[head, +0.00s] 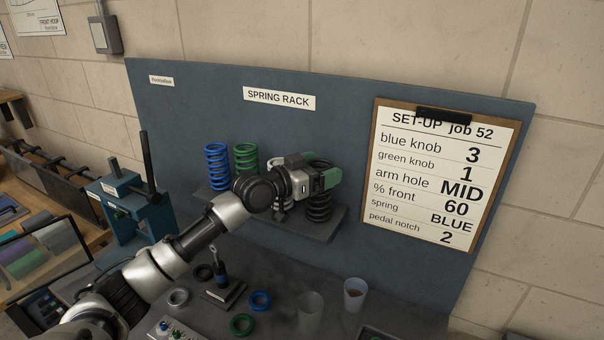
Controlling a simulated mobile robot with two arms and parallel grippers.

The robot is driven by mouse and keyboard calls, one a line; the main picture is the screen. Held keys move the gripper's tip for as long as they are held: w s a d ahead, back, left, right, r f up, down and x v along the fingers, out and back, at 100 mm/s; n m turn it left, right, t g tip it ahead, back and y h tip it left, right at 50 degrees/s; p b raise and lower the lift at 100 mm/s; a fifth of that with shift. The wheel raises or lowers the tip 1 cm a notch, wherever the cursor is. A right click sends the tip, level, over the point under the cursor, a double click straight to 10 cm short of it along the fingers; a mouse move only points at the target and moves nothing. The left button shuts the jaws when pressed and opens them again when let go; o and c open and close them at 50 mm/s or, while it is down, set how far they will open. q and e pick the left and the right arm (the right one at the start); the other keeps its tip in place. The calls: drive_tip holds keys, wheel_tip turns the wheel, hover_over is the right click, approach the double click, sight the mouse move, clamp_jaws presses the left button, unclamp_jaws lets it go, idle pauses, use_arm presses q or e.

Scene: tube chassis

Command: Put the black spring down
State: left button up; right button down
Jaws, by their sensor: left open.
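The black spring (319,207) stands upright at the right end of the small shelf (322,233) of the spring rack. My left gripper (320,177), with green finger parts, is open at the top of the black spring and hides its upper end. Whether the fingers touch the spring cannot be told. A blue spring (217,166) and a green spring (245,158) stand on the shelf's left part. A pale spring (276,163) is mostly hidden behind my gripper. My right gripper is not in view.
A clipboard (436,174) with a set-up sheet hangs on the blue-grey panel, right of the shelf. A blue press-like fixture (124,208) stands at left.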

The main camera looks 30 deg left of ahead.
use_arm(q)
drive_tip(key=b+v, duration=0.5)
drive_tip(key=v, duration=0.7)
